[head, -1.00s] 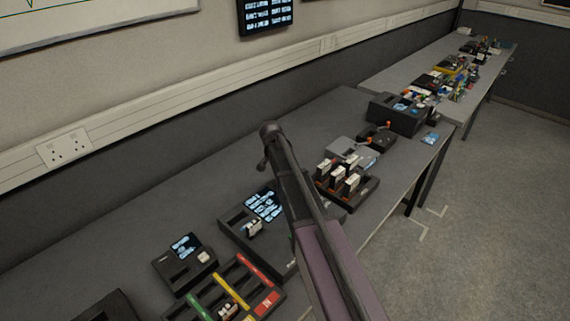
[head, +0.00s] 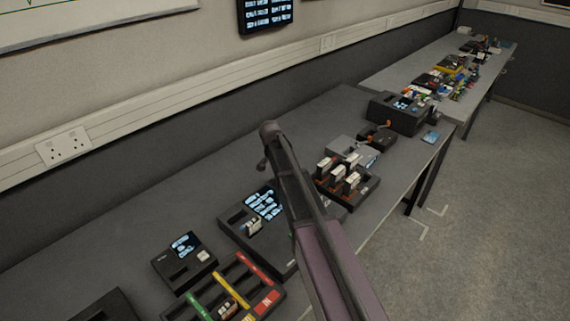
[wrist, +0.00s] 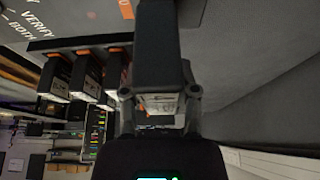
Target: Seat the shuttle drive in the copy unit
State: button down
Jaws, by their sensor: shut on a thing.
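In the wrist view my gripper (wrist: 159,95) is shut on a dark drive (wrist: 160,45) with a pale label at its near end. One finger lies on each side of it. The drive's far end runs out of the top of the view. In the head view my arm covers the middle, and my gripper and the held drive are hidden. A wide dark unit with a lit screen (head: 264,202) sits left of my arm with a small pale-ended piece in it. It may be the copy unit; I cannot read its name.
A dark rack (head: 364,190) holds several upright drives right of my arm. A smaller screened unit (head: 170,268) and a tray with red, yellow and green strips (head: 192,304) stand front left. More devices stand farther along. Bare bench lies toward the wall.

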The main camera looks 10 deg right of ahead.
jog(key=shift+f+b, duration=1.6)
dwell(1.6)
dwell(0.4)
jog(key=shift+c, duration=1.4)
grip_release()
jog(key=shift+o, duration=1.4)
jog(key=shift+r, duration=0.1)
jog(key=shift+r+p, duration=3.7)
jog(key=shift+p, duration=0.05)
